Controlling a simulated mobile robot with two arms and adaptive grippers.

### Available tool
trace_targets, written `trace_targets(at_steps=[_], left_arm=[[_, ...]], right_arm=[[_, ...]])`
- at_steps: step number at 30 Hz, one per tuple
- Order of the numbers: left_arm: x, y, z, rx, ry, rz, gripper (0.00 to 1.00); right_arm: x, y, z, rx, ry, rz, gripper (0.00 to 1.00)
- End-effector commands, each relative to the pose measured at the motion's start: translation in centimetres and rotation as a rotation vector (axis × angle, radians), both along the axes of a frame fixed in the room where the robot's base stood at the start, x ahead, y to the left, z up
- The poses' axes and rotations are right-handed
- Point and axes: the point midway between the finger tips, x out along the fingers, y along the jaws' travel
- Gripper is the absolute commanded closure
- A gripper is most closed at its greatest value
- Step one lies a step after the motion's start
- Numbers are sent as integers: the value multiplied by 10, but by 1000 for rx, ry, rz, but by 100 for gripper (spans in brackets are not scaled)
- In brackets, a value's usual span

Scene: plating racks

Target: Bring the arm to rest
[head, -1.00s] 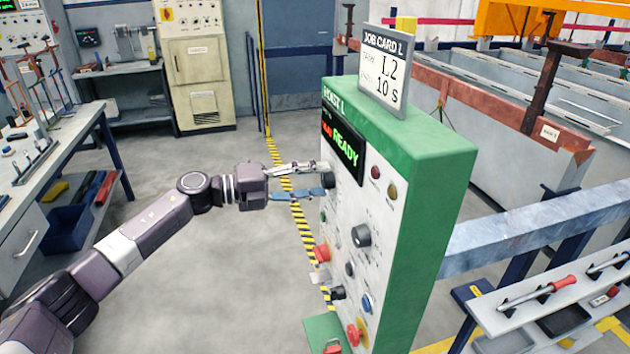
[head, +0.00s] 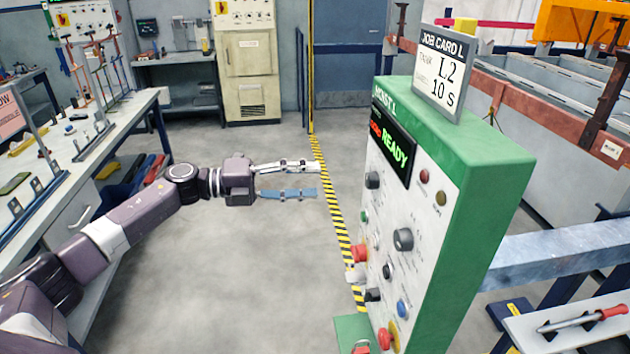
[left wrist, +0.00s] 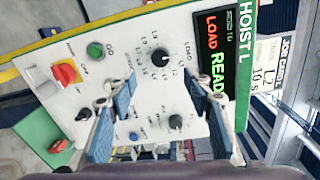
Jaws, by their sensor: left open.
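My left gripper (head: 318,180) is open and empty in the head view, stretched out over the floor. It is left of the green hoist console (head: 480,190) with a visible gap. The console's white panel carries knobs, buttons and a display (head: 392,145) that reads READY in green, with red text beside it. In the left wrist view, my left gripper (left wrist: 170,90) has its two fingers apart in front of the panel (left wrist: 150,30). A black knob (left wrist: 160,57) shows beyond the fingertips. My right gripper is not in view.
A job card (head: 443,72) reading L2, 10 S stands on the console. A workbench (head: 120,125) with tools runs along the left. A blue-grey rail (head: 560,250) and a shelf with a red-handled tool (head: 585,320) are at right. The middle floor (head: 220,290) is clear.

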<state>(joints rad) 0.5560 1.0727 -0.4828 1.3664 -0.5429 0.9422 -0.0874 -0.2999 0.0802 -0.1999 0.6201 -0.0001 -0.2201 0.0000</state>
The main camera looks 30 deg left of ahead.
Motion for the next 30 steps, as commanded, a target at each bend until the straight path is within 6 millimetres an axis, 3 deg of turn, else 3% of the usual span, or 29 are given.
trace_targets(at_steps=[12, 14, 16, 20, 23, 26, 30], left_arm=[[1, 0, -2, -4, 3, 4, 54], [5, 1, -11, -26, 17, 21, 54], [15, 4, -32, -81, 56, 71, 54], [39, 19, -107, -243, 185, 244, 54], [48, 36, -181, -367, 313, 406, 54], [42, 50, -256, -461, 439, 557, 54], [14, 62, -360, -557, 612, 752, 54]], right_arm=[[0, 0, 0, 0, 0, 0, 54], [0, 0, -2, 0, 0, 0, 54], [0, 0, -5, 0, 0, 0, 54], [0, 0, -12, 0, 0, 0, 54], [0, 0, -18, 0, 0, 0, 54], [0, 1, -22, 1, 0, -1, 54], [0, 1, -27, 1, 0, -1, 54]])
